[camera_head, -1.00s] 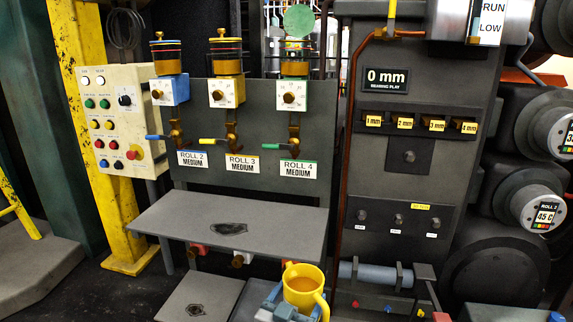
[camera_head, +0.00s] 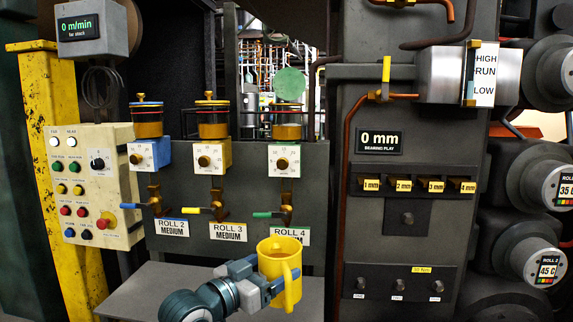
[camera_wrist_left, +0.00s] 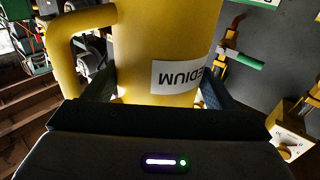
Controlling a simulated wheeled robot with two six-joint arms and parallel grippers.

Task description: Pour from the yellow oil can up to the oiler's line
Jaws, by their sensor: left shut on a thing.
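The yellow oil can (camera_head: 280,272) is upright in my left gripper (camera_head: 258,286), in front of the panel and just below the ROLL 4 oiler (camera_head: 286,128). In the left wrist view, my gripper's fingers (camera_wrist_left: 155,98) hold both sides of the can (camera_wrist_left: 160,50), which has a handle and an upside-down MEDIUM label. Brown oil shows inside its mouth. The ROLL 4 oiler's round green lid (camera_head: 290,85) stands raised, with amber oil in its glass. The ROLL 2 oiler (camera_head: 147,122) and ROLL 3 oiler (camera_head: 212,122) are capped. The oiler's line is too small to tell.
A grey shelf (camera_head: 150,292) lies below the oilers. Coloured valve levers (camera_head: 268,214) stick out under the oilers. A button box (camera_head: 88,185) stands at left and a grey column (camera_head: 410,140) with pipes at right.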

